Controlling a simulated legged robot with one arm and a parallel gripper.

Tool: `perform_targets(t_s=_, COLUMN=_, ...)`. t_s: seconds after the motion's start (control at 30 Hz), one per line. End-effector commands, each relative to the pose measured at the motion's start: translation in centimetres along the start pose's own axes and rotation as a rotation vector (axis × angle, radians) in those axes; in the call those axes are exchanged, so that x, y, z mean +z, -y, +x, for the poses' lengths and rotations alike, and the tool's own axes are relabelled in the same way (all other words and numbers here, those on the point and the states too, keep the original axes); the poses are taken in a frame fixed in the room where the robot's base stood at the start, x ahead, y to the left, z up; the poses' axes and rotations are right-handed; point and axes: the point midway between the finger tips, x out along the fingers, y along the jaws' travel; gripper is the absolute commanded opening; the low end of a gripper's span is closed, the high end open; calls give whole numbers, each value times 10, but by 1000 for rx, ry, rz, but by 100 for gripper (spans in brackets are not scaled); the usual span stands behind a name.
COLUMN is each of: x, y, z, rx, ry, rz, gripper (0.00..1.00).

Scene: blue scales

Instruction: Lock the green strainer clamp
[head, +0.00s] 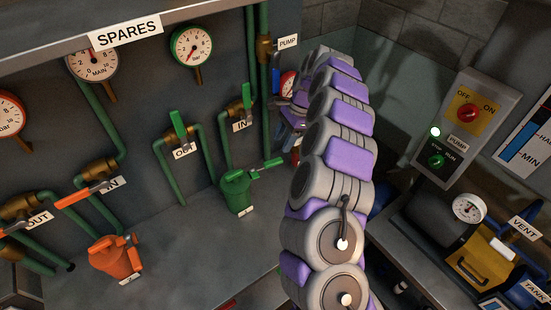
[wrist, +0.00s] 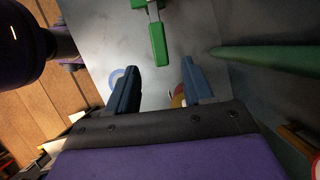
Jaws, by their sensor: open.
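The green strainer (head: 236,192) stands on the grey bench in the head view. Its green clamp lever (head: 266,164) sticks out to the right from the top, rising slightly. My gripper (wrist: 158,78) shows in the wrist view with two blue-grey fingers apart and nothing between them. A green handle (wrist: 157,38) on a grey metal stem lies beyond the fingertips, apart from them; I cannot tell whether it is the clamp lever or a valve handle. In the head view my arm hides most of my gripper.
Green valve handles (head: 179,124) (head: 247,96) stand upright on the OUT and IN pipes behind the strainer. An orange strainer (head: 115,257) stands to the left. A green pipe (wrist: 265,58) runs close on the right in the wrist view. A pump panel (head: 466,125) is at right.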

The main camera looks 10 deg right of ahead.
Motion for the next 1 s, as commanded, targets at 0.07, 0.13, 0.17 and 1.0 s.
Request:
perform_targets(t_s=0.07, x=0, y=-1, z=18, rx=5, ry=2, rz=-1, gripper=51)
perform_targets(t_s=0.13, x=0, y=-1, z=32, rx=5, ry=1, rz=-2, gripper=51)
perform_targets(t_s=0.17, x=0, y=-1, z=38, rx=5, ry=2, rz=-2, gripper=51)
perform_targets(t_s=1.0, x=0, y=-1, z=78, rx=2, ry=0, rz=0, gripper=37)
